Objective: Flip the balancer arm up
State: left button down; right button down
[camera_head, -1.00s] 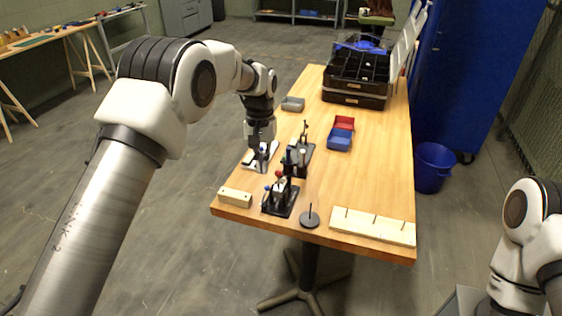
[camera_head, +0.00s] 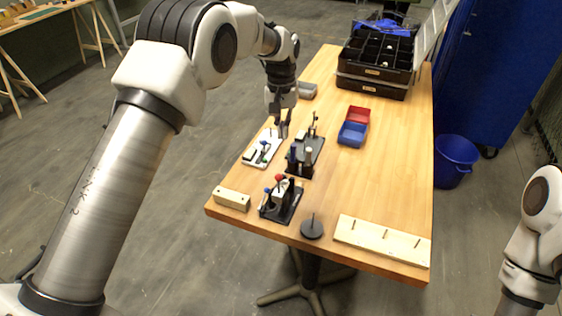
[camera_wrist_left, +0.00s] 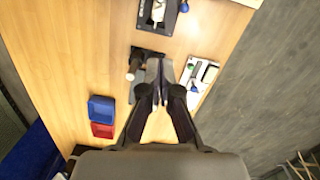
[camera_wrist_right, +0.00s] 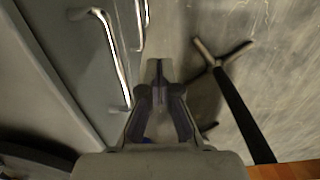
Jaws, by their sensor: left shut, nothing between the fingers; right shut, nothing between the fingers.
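My left gripper (camera_head: 282,134) is shut and empty, above the gap between a white-based fixture (camera_head: 262,151) and a larger black-based fixture (camera_head: 305,157) with blue-topped and white-topped posts. In the left wrist view its closed fingertips (camera_wrist_left: 167,66) overlap part of the black fixture; the white fixture (camera_wrist_left: 203,78) is beside them. A smaller black fixture (camera_head: 281,202) with red and blue knobs stands nearer the front edge. I cannot tell for certain which part is the balancer arm. My right gripper (camera_wrist_right: 159,66) is shut and empty, away from the fixtures.
Red (camera_head: 358,115) and blue (camera_head: 352,134) bins and a black organizer (camera_head: 376,62) stand farther back. A wooden block (camera_head: 231,199), a round black base with a pin (camera_head: 312,229) and a pegged board (camera_head: 383,242) line the front. The table's (camera_head: 380,180) right middle is clear.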

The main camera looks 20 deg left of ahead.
aim_at(279, 188)
pick_arm(q)
jog(key=s+f, duration=0.1)
jog(key=f, duration=0.1)
jog(key=s+f+p, duration=0.1)
jog(key=f, duration=0.2)
jog(key=s+d+f+p, duration=0.1)
jog(key=s+f, duration=0.1)
jog(key=shift+s+f, duration=0.1)
jog(key=shift+f, duration=0.15)
jog(key=shift+s, duration=0.35)
jog(key=shift+w, duration=0.1)
jog(key=shift+w+f, duration=0.15)
